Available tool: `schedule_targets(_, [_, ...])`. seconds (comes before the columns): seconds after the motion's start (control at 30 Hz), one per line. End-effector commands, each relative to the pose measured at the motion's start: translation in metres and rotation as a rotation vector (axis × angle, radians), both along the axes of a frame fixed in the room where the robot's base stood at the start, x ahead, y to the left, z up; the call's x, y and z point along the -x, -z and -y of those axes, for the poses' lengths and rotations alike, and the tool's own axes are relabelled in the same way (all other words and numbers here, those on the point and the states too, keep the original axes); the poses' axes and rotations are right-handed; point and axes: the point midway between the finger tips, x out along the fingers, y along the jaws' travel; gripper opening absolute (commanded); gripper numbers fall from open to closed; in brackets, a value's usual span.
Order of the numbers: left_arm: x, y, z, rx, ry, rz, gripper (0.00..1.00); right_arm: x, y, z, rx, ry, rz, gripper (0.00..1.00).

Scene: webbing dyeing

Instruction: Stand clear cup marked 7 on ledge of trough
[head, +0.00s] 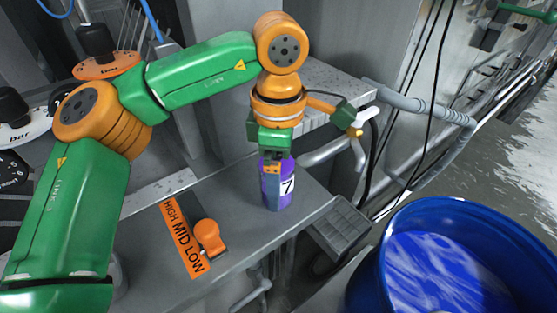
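The cup marked 7 (283,190) holds purple colour and carries a white label with a black 7. It is upright at the ledge (235,232) of the trough, near the right end. Its base appears at the ledge surface, but I cannot tell whether it rests there or hangs just above. My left gripper (272,168) points down over the cup's top. One finger shows against the near side of the cup; the other is hidden, so its grip is unclear. My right gripper is out of view.
An orange HIGH MID LOW plate (182,240) with an orange knob (209,237) sits on the ledge left of the cup. A blue barrel (385,260) with blue liquid stands at lower right. Grey pipes (415,106) and black cables run behind at right.

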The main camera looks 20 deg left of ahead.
Motion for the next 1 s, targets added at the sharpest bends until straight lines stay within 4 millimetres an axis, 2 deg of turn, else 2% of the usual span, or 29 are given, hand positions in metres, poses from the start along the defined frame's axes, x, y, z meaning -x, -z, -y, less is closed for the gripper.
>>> schedule_targets(0.27, [0.000, -0.064, 0.001, 0.003, -0.001, 0.002, 1.00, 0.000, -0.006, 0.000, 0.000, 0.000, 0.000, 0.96])
schedule_targets(0.33, [0.000, -0.086, 0.001, 0.000, -0.002, 0.004, 1.00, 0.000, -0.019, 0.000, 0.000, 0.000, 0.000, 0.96])
schedule_targets(0.47, [0.000, -0.111, 0.001, 0.000, -0.001, 0.001, 1.00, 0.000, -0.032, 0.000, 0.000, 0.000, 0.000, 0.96])
schedule_targets(0.6, [0.000, -0.119, 0.000, 0.001, 0.000, 0.000, 1.00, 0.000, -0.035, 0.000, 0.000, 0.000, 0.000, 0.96])
schedule_targets(1.0, [0.000, -0.117, 0.000, 0.001, 0.000, 0.000, 1.00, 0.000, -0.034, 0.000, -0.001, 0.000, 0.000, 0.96])
